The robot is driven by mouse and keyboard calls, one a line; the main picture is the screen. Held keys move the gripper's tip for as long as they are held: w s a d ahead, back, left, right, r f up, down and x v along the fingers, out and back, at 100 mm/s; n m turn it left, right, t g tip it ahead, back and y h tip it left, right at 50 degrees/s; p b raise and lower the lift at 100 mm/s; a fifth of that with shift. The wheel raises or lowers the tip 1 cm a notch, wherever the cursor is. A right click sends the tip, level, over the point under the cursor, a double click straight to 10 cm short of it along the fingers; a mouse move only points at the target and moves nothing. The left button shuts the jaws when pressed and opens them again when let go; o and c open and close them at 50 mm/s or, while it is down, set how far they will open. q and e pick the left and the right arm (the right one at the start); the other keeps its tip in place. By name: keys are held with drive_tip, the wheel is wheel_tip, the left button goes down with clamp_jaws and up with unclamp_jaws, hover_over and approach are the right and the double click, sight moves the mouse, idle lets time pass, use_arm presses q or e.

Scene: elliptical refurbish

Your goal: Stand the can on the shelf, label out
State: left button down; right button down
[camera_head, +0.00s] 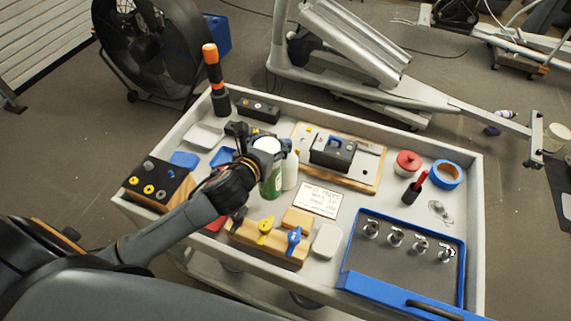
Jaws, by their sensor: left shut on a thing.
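My left gripper (247,157) reaches in from the left over the tray-topped cart and is shut on a green and white can (271,181). The can is upright with a pale round top, and the gripper covers its left side. Its base is close to the cart top; I cannot tell if it touches. Which way its label faces is unclear. A white bottle (291,171) stands just right of the can, partly behind it. My right gripper is not in view. I cannot make out the shelf for certain.
The cart top (392,157) is crowded. A blue-edged tray (350,252) with metal parts lies front right. A wooden valve block (270,244) sits in front. A fan (150,45) stands behind left.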

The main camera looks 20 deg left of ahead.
use_arm(q)
drive_tip(key=shift+s+f, duration=0.1)
drive_tip(key=shift+f, duration=2.75)
drive_tip(key=c, duration=1)
unclamp_jaws()
drive_tip(key=shift+f, duration=0.15)
drive_tip(key=o, duration=0.6)
